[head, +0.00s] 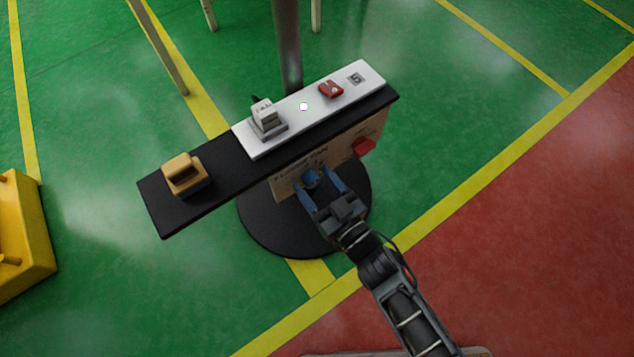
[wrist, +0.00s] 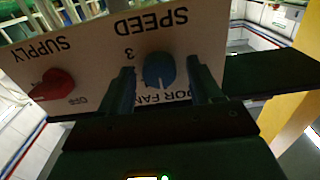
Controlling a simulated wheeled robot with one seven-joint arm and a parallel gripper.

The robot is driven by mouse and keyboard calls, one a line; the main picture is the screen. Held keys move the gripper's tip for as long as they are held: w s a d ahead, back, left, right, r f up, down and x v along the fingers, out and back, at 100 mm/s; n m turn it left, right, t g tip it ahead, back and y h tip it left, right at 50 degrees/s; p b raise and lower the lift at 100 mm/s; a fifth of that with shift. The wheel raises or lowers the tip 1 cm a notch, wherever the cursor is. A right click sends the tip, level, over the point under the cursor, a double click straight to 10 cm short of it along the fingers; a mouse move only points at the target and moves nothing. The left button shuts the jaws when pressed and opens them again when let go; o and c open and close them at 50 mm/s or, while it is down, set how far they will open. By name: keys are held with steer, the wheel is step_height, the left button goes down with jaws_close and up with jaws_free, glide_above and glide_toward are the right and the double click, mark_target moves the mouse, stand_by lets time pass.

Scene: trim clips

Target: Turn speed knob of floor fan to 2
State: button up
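The blue speed knob (head: 311,178) is on the front of a light wooden fan panel (head: 287,187) under a black shelf. In the wrist view the knob (wrist: 158,70) appears upside down, with "SPEED" and a "3" printed near it; the other numbers are hidden and I cannot read its setting. My gripper (head: 315,181) has its blue fingers on either side of the knob. In the wrist view my gripper (wrist: 161,82) is open, with a visible gap between each finger and the knob.
A red supply knob (head: 363,147) sits on the same panel, right of the speed knob in the head view, with "OFF" beside it in the wrist view.

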steer(key=c, duration=1)
steer(key=shift+m+p, duration=0.3)
steer(key=shift+m, duration=0.1)
steer(key=m+p, duration=0.1)
steer(key=m, duration=0.1)
steer(key=shift+r+m+p, duration=0.1)
steer(key=shift+m+p, duration=0.3)
steer(key=m+p, duration=0.1)
steer(key=m, duration=0.3)
steer(key=shift+d, duration=0.1)
steer(key=m+p, duration=0.1)
steer(key=m, duration=0.3)
steer(key=shift+f, duration=0.2)
steer(key=shift+d+f+m, duration=0.1)
steer(key=shift+m, duration=2)
